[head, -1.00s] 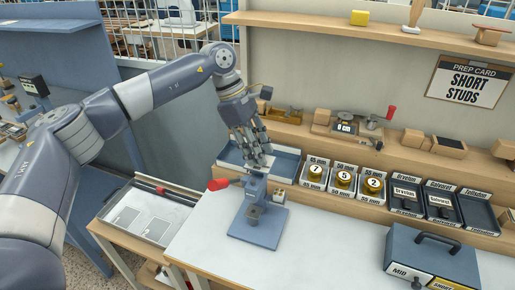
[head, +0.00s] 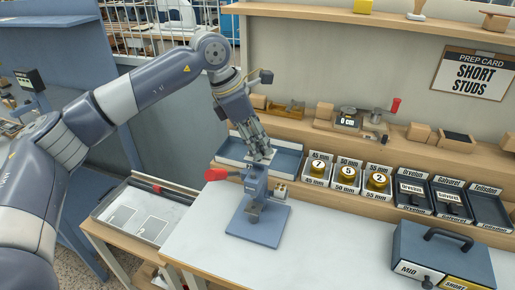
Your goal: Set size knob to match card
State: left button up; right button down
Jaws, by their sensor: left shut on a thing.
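The prep card (head: 473,73) hangs on the back wall at upper right and reads "SHORT STUDS". A blue-grey box (head: 440,250) with a dark handle stands at lower right. Its front has "MID" and yellow "SHORT" labels and a dark knob (head: 427,282) by the "MID" label, partly cut off by the picture edge. My left gripper (head: 262,155) is shut on a small pale thing just above the blue hand press (head: 257,215); its fingers hide most of that thing. I cannot tell whether it touches the press. My right gripper is not in view.
The press has a red-ended lever (head: 216,174). A blue tray (head: 287,160) lies behind it. Numbered brass pieces in holders (head: 347,174) and dark labelled trays (head: 447,200) line the shelf edge. The white bench top (head: 330,240) between press and box is clear.

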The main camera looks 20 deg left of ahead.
pick_arm(q)
jog(key=n+b, duration=0.1)
jog(key=n+t+b, duration=0.1)
jog(key=shift+d+f+n+y, duration=0.1)
jog(key=shift+f+n+y, duration=0.05)
jog(key=shift+n+y, duration=0.15)
jog(key=shift+s+n+t+y+b, duration=0.1)
jog(key=shift+n+t+y+b, duration=0.35)
jog(key=shift+n+b, duration=0.75)
jog(key=shift+r+n, duration=0.2)
jog(key=shift+n, duration=0.3)
jog(key=o, duration=1)
jog(key=shift+o, duration=0.2)
